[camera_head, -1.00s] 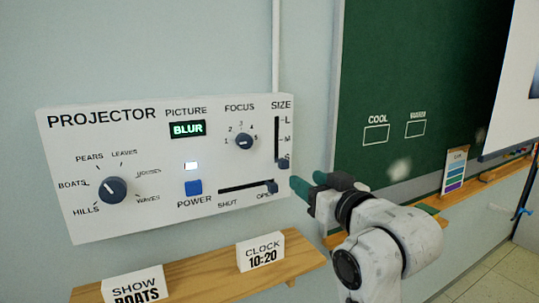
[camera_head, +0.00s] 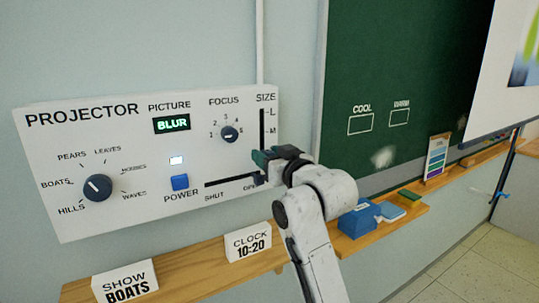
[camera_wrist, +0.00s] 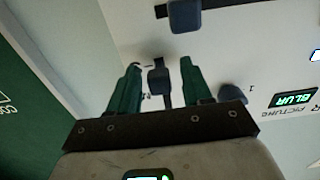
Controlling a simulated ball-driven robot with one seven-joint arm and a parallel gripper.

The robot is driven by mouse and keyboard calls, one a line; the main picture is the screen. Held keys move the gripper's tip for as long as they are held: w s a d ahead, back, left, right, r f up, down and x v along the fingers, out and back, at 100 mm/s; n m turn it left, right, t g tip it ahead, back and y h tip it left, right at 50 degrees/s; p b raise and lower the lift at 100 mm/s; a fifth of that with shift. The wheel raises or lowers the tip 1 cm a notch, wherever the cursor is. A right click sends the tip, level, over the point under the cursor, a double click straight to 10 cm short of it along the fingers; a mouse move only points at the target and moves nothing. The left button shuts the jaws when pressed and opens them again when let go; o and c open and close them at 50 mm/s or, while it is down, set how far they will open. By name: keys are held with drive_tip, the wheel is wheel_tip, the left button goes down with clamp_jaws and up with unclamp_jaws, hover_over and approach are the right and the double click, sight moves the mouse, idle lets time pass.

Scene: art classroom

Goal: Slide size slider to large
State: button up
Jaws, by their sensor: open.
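The white projector panel (camera_head: 52,195) hangs on the wall. Its vertical size slot (camera_head: 262,125) is at the right edge, marked L above M. The slot's lower end and its handle are hidden behind my gripper in the head view. In the wrist view the dark size slider handle (camera_wrist: 158,80) shows between my two green fingers, with a gap visible on each side. My gripper (camera_head: 258,158) is open at the panel, around the handle; I cannot tell whether a finger touches it.
The shutter slider handle (camera_wrist: 185,15) is close by, near OPEN. The focus knob (camera_wrist: 232,93) is beside one finger. A wooden shelf (camera_head: 195,272) with signs runs below the panel. The green chalkboard (camera_head: 400,60) is to the right.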

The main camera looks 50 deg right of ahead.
clamp_jaws()
idle(0.4)
